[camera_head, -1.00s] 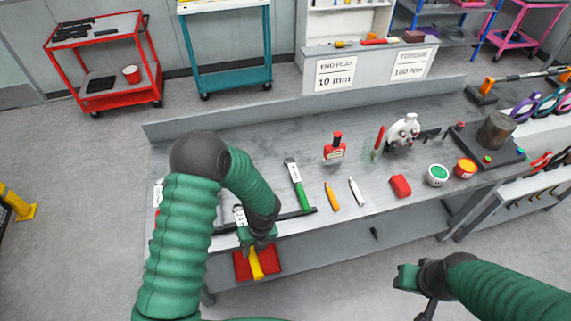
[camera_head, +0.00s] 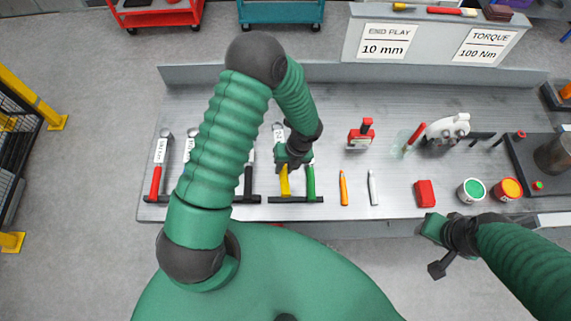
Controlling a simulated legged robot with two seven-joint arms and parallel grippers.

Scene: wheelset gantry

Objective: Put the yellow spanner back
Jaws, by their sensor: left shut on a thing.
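The yellow spanner (camera_head: 284,181) is in my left gripper (camera_head: 292,160), which is shut on it over the front part of the bench. Its yellow handle points toward me, with the lower end at a black rack bar (camera_head: 295,199). I cannot tell whether it touches the bar. The green-handled spanner (camera_head: 310,183) lies just right of it on the same bar. The upper part of the yellow spanner is hidden by the gripper. My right gripper (camera_head: 433,228) is at the bench's front edge, apart from the spanners; its jaw opening is unclear.
An orange marker (camera_head: 343,188), a white tube (camera_head: 373,187), a red block (camera_head: 425,193) and a green-topped tin (camera_head: 471,191) stand or lie to the right.

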